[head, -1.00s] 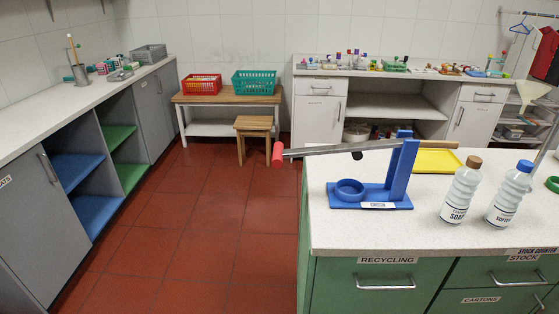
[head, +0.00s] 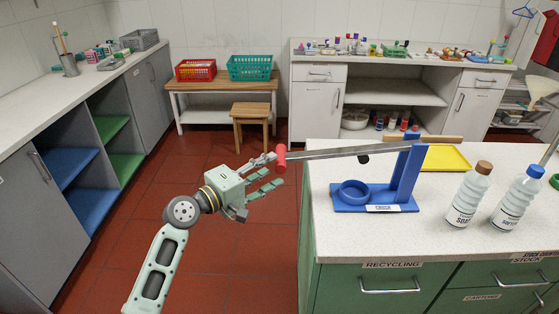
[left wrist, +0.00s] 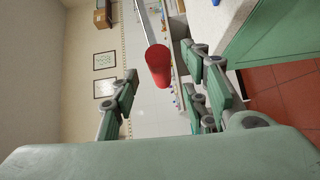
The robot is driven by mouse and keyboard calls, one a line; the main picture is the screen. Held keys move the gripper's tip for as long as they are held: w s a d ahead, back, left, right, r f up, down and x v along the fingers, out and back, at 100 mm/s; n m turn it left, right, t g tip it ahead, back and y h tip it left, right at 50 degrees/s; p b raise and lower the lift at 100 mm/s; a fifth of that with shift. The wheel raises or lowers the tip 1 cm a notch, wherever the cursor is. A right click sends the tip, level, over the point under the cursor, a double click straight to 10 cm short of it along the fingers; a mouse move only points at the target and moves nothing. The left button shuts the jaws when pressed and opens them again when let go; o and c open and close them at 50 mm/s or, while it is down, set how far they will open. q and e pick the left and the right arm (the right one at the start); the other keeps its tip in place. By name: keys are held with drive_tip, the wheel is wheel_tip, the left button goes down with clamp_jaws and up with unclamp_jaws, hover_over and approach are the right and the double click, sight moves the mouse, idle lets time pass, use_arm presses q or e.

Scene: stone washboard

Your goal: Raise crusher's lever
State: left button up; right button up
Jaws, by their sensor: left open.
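The crusher has a blue base (head: 392,204) with a round blue cup and a blue upright, on the white counter. Its long grey lever (head: 335,152) reaches left past the counter edge, close to level, and ends in a red handle (head: 281,157). My left gripper (head: 268,174) is open at the red handle, with one finger behind it and others below. In the left wrist view the red handle (left wrist: 158,66) shows between the spread fingers, and I cannot tell whether any finger touches it. My right gripper is not in view.
A soap bottle (head: 469,196) and a softener bottle (head: 517,197) stand right of the crusher. A yellow tray (head: 444,158) lies behind it. A wooden stool (head: 251,124) and a table with red and green baskets (head: 251,67) stand behind. The red floor around my arm is clear.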

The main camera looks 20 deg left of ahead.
sight(280, 163)
use_arm(q)
drive_tip(key=x, duration=0.4)
drive_tip(key=shift+w+d+p, duration=0.25)
drive_tip(key=shift+w+p, duration=0.1)
clamp_jaws()
